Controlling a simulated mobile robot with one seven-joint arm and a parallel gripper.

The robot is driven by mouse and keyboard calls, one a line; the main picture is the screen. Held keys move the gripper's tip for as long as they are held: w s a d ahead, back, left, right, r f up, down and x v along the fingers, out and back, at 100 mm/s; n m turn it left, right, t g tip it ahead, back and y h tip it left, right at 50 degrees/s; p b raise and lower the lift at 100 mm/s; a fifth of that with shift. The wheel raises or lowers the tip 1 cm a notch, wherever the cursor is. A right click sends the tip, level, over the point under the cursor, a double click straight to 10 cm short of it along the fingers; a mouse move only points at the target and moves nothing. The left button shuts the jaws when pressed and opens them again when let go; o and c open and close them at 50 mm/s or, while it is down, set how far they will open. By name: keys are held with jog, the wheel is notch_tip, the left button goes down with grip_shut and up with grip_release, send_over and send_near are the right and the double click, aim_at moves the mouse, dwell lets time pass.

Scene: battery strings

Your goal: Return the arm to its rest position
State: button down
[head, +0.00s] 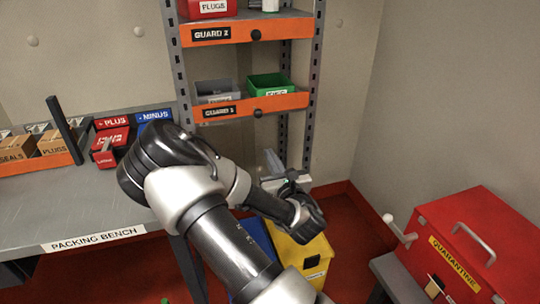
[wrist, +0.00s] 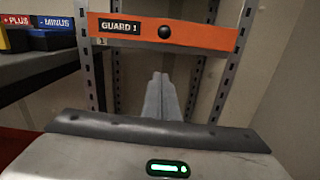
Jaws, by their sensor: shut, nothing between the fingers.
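My arm reaches up from the bottom of the head view, bends at its elbow left of the middle, and comes back to the right. My gripper (head: 272,157) points away from me toward the shelf rack, below its Guard 1 shelf. In the wrist view the two grey fingers (wrist: 160,84) lie side by side, shut, with nothing between them. They point at the open space under the orange Guard 1 board (wrist: 165,31) and touch nothing that I can see.
The packing bench (head: 95,238) is on the left, with red Plus and blue Minus bins (head: 153,116). The rack (head: 245,108) stands behind my gripper. A yellow bin (head: 303,258) is below my arm. A red Quarantine box (head: 470,240) is at right. Red floor lies between.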

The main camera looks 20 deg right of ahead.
jog(key=d+m+g+h, duration=0.3)
jog(key=d+m+h, duration=0.15)
jog(key=m, duration=0.75)
jog(key=s+a+r+m+g+y, duration=0.25)
jog(key=s+a+r+m, duration=0.2)
jog(key=s+m, duration=0.45)
jog(key=s+a+r+m+g+y, duration=0.1)
jog(key=s+a+r+m+g, duration=0.4)
jog(key=s, duration=0.7)
jog(key=s+a+r+m+g+y, duration=0.15)
jog(key=s+a+r+m, duration=0.25)
jog(key=s+m, duration=0.55)
notch_tip(320, 180, up, 25)
jog(key=s+p, duration=0.1)
jog(key=p, duration=2.3)
jog(key=shift+s+d+g+p, duration=0.15)
jog(key=shift+s+g+p, duration=0.15)
jog(key=shift+g, duration=0.1)
jog(key=shift+f+h, duration=0.1)
jog(key=shift+h, duration=0.15)
